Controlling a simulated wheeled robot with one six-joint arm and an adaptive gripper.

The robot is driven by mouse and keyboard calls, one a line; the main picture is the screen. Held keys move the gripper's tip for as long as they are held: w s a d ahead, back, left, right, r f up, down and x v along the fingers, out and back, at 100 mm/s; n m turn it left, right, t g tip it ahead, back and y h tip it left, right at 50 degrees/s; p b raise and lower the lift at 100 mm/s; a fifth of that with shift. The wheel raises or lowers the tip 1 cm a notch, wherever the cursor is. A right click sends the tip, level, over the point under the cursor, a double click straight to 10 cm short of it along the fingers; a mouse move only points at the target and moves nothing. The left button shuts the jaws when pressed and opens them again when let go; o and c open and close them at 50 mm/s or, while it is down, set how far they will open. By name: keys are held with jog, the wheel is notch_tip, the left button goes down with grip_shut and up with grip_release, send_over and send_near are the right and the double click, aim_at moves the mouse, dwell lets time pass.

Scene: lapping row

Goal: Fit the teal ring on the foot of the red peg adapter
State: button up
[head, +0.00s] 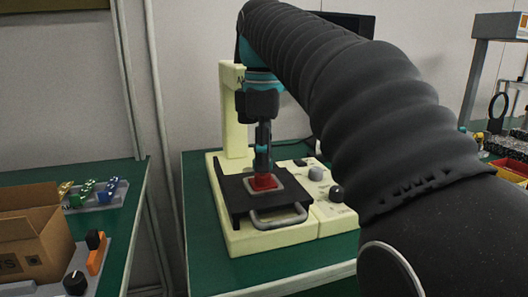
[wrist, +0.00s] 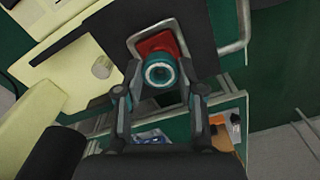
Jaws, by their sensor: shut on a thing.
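The teal ring (wrist: 160,87) is between my fingertips in the wrist view, and my gripper (wrist: 160,78) is shut on it. The red peg adapter (wrist: 153,43) sits on the black plate of the cream machine, just behind the ring in that view. In the head view the red adapter (head: 263,182) shows its wide red base on a pale square. My gripper (head: 262,165) points straight down over it, fingertips close to the red.
The cream machine (head: 232,232) has a black plate (head: 235,193), a metal loop handle (head: 279,217) in front and knobs at right. Its column stands behind my gripper. A cardboard box (head: 30,235) and small coloured parts are on the left bench. Green bench top is free around the machine.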

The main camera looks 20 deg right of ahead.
jog(key=shift+f+b, duration=0.35)
jog(key=shift+f, duration=0.3)
jog(key=o, duration=1.1)
jog(key=shift+r, duration=0.1)
